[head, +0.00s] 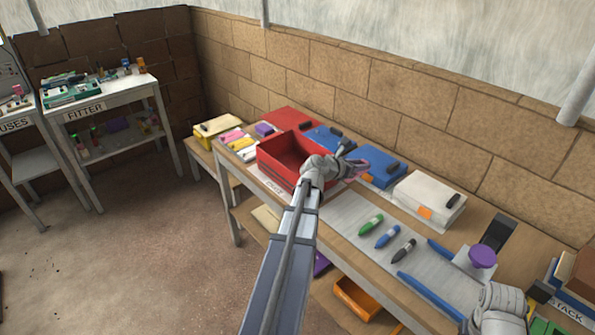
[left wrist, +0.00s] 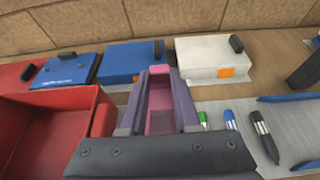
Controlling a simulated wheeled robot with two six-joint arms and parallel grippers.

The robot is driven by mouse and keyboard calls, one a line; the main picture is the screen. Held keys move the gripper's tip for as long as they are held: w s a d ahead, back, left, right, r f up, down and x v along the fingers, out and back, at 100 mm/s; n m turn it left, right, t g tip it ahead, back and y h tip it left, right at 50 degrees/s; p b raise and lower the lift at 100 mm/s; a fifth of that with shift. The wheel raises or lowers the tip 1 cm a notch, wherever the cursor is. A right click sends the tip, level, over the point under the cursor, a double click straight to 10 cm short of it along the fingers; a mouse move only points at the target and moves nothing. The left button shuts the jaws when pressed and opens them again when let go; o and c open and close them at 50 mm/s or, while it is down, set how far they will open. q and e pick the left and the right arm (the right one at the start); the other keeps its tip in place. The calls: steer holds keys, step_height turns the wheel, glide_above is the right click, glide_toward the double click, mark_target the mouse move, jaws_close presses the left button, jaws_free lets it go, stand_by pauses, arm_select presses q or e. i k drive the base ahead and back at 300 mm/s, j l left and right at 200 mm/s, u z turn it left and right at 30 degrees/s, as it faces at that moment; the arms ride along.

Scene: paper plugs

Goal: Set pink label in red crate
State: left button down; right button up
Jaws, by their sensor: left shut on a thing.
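The red crate (head: 265,163) is an open box on the table with bare inner walls where I can see them. It shows at the left of the left wrist view (left wrist: 95,117). My left gripper (head: 352,168) is shut on the pink label (left wrist: 160,100), holding it between its purple-grey fingers. The label is just right of the crate, in front of the blue boxes; only a sliver of it shows in the head view (head: 358,177). My right arm's grey wrist is at the lower right of the head view; its fingers are not clear.
Blue boxes (head: 372,160) and a white box (head: 430,196) stand along the wall. Green, blue and black markers (head: 388,236) lie on a grey mat (head: 350,214). A purple-knobbed stamp (head: 482,257) and blue rails (head: 430,297) are at the right.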

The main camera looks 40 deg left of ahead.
mark_target(297, 164)
steer(key=j, duration=1.3)
steer(key=j+z, duration=0.1)
steer(key=j, duration=1.2)
steer(key=k+j, duration=0.1)
steer(key=j, duration=1.15)
